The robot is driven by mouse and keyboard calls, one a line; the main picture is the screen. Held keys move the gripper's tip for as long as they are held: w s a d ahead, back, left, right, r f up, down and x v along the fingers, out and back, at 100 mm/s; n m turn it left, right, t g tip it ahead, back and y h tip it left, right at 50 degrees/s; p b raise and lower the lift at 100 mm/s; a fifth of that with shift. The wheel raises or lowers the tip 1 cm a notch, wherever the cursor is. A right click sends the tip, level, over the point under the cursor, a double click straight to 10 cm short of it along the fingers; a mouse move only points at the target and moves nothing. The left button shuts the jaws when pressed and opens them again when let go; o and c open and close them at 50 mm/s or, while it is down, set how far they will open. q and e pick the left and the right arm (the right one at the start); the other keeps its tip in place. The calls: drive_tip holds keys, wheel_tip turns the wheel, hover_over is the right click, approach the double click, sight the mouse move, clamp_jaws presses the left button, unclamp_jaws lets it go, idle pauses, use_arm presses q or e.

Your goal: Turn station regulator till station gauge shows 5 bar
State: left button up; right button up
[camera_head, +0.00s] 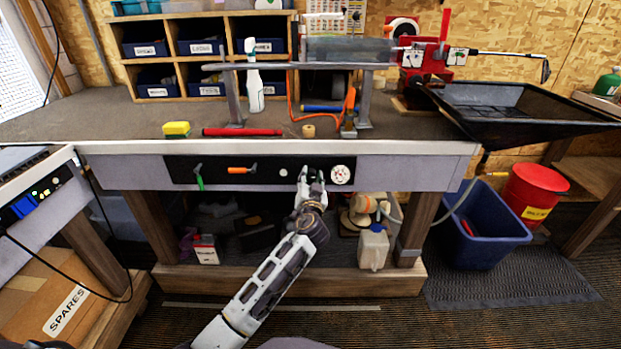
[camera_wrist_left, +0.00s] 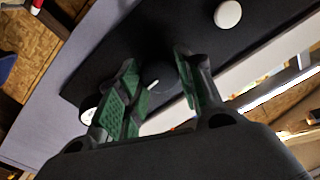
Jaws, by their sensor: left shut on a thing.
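The station regulator is a black knob with a white mark (camera_wrist_left: 158,78) on the black panel, seen between the fingers in the left wrist view. My left gripper (camera_head: 312,178) is shut on this knob, one finger on each side. In the head view the fingers mostly hide the knob. The station gauge (camera_head: 341,174) is a round white dial just right of the gripper. Its reading is too small to tell. In the left wrist view the gauge (camera_wrist_left: 88,115) is partly hidden by a finger. My right gripper is not in view.
On the black panel (camera_head: 222,182) are a green-handled lever (camera_head: 199,177), an orange-handled one (camera_head: 241,170) and a white button (camera_head: 283,172). The bench's front edge (camera_head: 270,147) is just above. A white jug (camera_head: 373,248) stands below right, on the lower shelf.

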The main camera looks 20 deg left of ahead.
use_arm(q)
drive_tip(key=m+p, duration=0.1)
drive_tip(key=m, duration=0.2)
drive_tip(key=m+p, duration=0.1)
drive_tip(key=m, duration=0.2)
drive_tip(key=shift+m, duration=0.3)
drive_tip(key=shift+m+p, duration=0.3)
drive_tip(key=shift+p, duration=0.1)
drive_tip(key=m+p, duration=0.2)
drive_tip(key=m, duration=0.2)
drive_tip(key=shift+d, duration=0.1)
drive_tip(key=shift+f+m+p, duration=0.15)
drive_tip(key=shift+m+p, duration=0.3)
drive_tip(key=shift+m, duration=0.55)
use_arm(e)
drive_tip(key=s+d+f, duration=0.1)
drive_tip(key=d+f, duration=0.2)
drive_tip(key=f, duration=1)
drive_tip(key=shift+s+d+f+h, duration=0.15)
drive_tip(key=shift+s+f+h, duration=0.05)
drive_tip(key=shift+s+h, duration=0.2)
use_arm(q)
drive_tip(key=o, duration=1)
